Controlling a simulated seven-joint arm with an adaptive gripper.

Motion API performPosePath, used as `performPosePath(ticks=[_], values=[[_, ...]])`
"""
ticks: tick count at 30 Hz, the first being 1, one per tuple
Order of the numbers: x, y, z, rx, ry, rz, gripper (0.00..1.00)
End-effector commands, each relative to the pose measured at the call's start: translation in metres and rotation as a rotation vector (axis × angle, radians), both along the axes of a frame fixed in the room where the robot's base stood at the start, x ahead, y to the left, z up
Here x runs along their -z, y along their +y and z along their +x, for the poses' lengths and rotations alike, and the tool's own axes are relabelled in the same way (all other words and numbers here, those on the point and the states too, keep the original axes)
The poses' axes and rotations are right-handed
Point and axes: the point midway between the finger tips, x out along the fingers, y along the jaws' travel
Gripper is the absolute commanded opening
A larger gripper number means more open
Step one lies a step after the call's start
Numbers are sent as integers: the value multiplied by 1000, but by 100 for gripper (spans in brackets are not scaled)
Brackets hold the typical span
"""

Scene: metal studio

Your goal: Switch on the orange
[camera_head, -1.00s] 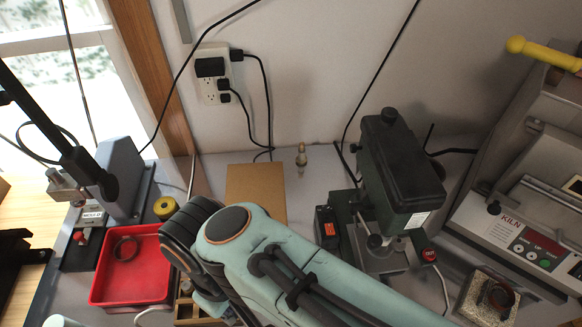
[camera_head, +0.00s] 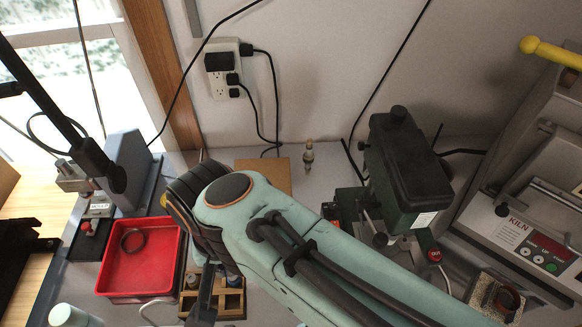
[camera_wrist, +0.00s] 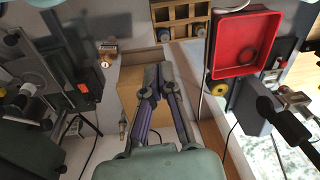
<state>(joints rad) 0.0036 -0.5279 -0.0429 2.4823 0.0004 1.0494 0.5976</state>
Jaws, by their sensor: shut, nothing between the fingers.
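An orange switch (camera_wrist: 83,88) shows on a dark box at the left of the wrist view. In the head view, a small black box with an orange-red patch (camera_head: 331,212) stands at the foot of the dark green machine (camera_head: 403,180), partly hidden by my arm; it appears to be the same thing. My gripper (camera_wrist: 157,73) is shut and empty in the wrist view, its fingertips together in front of the brown board (camera_wrist: 130,88). The switch is apart from it, to the left in that view. In the head view my arm hides most of the gripper.
A red tray (camera_head: 112,288) with a dark ring lies at the left, beside a wooden compartment holder (camera_head: 234,302). A red button (camera_head: 435,256) sits right of the green machine. The kiln (camera_head: 505,235) fills the right. A wall outlet (camera_head: 219,90) has hanging cables.

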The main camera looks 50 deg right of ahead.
Motion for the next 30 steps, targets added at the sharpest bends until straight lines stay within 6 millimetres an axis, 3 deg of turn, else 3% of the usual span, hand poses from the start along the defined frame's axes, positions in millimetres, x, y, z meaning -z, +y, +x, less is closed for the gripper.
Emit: performPosePath(ticks=[3, 6, 9, 12, 18, 30], values=[[-6, -54, 39, 609, -37, 4, 0], [1, -120, 54, 1120, -49, -34, 0], [14, -176, 47, 1442, -36, -104, 0], [30, -213, 30, 1598, 16, -172, 0], [57, -240, -2, 1721, 133, -226, 0], [58, -241, -6, 1731, 140, -224, 0]])
